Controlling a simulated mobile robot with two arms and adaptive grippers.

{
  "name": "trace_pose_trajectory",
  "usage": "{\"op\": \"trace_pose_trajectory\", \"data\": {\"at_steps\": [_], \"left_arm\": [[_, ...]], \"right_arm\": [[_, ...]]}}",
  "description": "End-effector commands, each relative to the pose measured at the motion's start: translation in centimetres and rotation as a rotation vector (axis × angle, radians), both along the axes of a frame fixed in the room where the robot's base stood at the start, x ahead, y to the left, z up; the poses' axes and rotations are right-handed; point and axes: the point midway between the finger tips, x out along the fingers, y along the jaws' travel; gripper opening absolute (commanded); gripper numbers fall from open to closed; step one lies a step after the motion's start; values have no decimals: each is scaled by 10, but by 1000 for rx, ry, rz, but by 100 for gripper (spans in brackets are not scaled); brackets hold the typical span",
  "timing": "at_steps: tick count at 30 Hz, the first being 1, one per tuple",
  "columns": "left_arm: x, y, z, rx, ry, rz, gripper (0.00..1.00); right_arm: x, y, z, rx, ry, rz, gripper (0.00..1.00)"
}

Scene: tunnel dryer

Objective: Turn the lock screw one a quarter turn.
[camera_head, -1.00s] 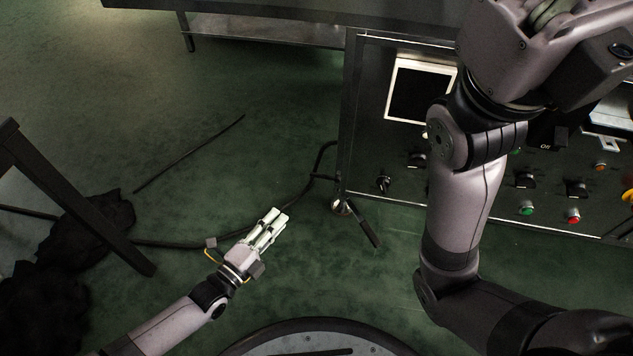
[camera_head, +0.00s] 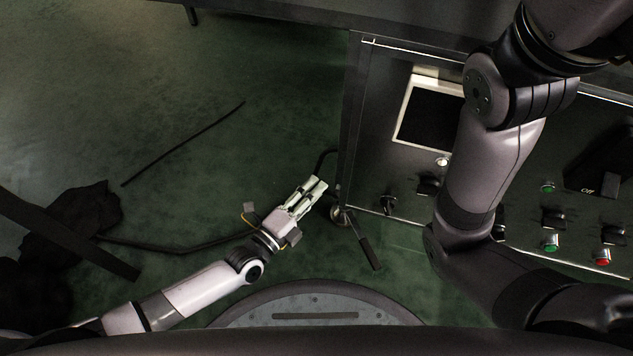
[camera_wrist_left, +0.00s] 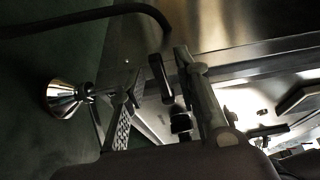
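My left gripper (camera_head: 314,188) is near the lower left corner of the machine's control panel (camera_head: 375,150), above the green floor. In the left wrist view its fingers (camera_wrist_left: 165,115) stand apart with no object held between them. Beyond that gap, dark knobs (camera_wrist_left: 160,78) and a metal panel surface show. I cannot tell which part is lock screw one. A small bright spot (camera_head: 372,41) sits at the panel's upper left corner, too small to identify. My right arm crosses in front of the panel and hides part of it; its gripper is out of view.
The panel carries a framed screen (camera_head: 430,118), black switches (camera_head: 388,203), a green button (camera_head: 550,244) and a red button (camera_head: 603,257). A cable (camera_head: 180,246) lies on the floor.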

Motion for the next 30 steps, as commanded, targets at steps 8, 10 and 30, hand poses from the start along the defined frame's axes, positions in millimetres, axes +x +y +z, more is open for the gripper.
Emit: {"op": "trace_pose_trajectory", "data": {"at_steps": [8, 10, 30], "left_arm": [[0, -1, 0, 0, 0, 0, 30], [0, -1, 0, 0, 0, 0, 25], [0, 0, 0, 1, 1, 0, 0]], "right_arm": [[-4, -1, 0, 3, -8, 2, 0], [-4, -1, 0, 3, -7, 3, 0], [2, 0, -1, 1, 9, 0, 0]]}}
